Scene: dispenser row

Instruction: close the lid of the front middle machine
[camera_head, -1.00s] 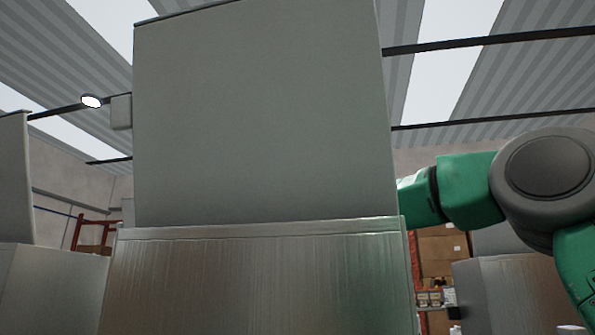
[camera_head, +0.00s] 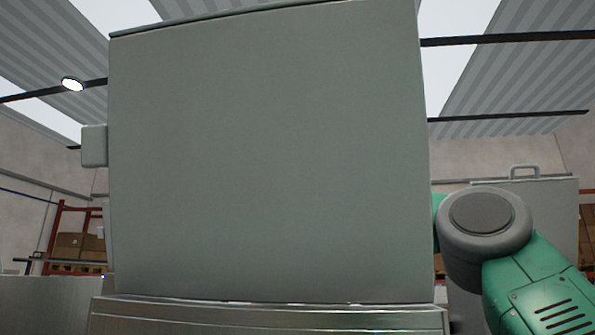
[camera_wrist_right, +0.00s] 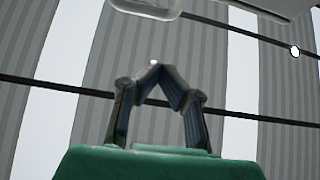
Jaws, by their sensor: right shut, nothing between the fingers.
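The raised lid (camera_head: 270,155) of the machine straight in front is a large grey panel standing upright and filling the middle of the head view. The metal machine body (camera_head: 265,318) shows only as a strip below it. My right arm reaches in from the right and passes behind the lid, so its gripper is hidden in the head view. In the right wrist view my right gripper (camera_wrist_right: 154,68) is shut and empty, its fingertips together. A pale handle-like bar (camera_wrist_right: 145,9) is at the top of that view, apart from the fingertips in the picture. My left gripper is in neither view.
Another machine's upright lid with a handle (camera_head: 540,205) stands behind my right arm. A metal machine body (camera_head: 50,305) is at the lower left. Shelving with boxes (camera_head: 80,245) is at the back left.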

